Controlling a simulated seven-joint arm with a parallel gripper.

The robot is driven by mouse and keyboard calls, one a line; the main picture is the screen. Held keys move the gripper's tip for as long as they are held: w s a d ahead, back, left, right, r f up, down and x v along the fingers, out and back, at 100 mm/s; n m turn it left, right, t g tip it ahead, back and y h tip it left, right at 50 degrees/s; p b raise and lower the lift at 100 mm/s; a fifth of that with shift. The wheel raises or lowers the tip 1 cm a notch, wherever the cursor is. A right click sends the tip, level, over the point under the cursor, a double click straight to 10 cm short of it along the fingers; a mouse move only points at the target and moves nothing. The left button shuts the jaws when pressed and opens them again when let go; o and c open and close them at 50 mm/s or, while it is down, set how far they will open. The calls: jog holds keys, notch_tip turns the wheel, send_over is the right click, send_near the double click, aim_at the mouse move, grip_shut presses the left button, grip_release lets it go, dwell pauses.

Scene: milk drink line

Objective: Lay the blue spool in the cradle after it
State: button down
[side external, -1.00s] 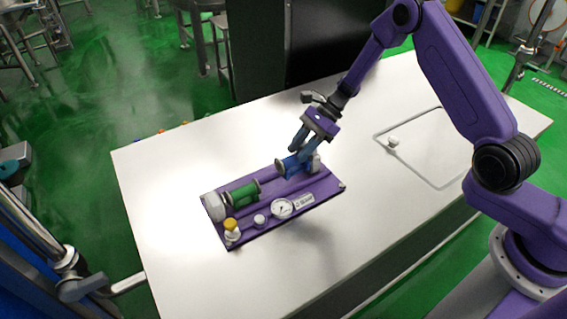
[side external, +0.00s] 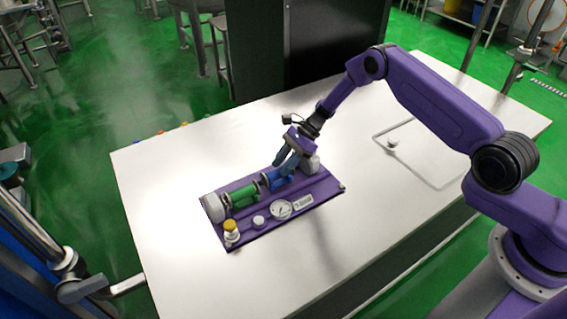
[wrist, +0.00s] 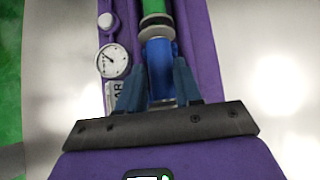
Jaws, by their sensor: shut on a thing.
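The blue spool (side external: 279,177) lies on its side low at the purple board, in line with the green spool (side external: 243,195). In the wrist view my gripper (wrist: 158,80) hides the spool's near end. The cradle under the blue spool is mostly hidden, and I cannot tell whether the spool rests fully in it.
The purple board (side external: 318,194) holds a round gauge (side external: 281,209), a white knob (side external: 259,221) and a yellow-capped fitting (side external: 231,229). Pale end blocks stand at the left (side external: 212,207) and right (side external: 312,164). The white table (side external: 400,215) around the board is mostly clear.

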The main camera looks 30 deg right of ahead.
jog(key=shift+f, duration=0.2)
jog(key=shift+f, duration=0.35)
jog(key=shift+f, duration=0.1)
jog(key=c, duration=0.8)
grip_release()
jog(key=shift+d+f, duration=0.1)
jog(key=shift+o, duration=0.2)
jog(key=shift+r, duration=0.6)
jog(key=v, duration=1.2)
jog(key=shift+r, duration=0.15)
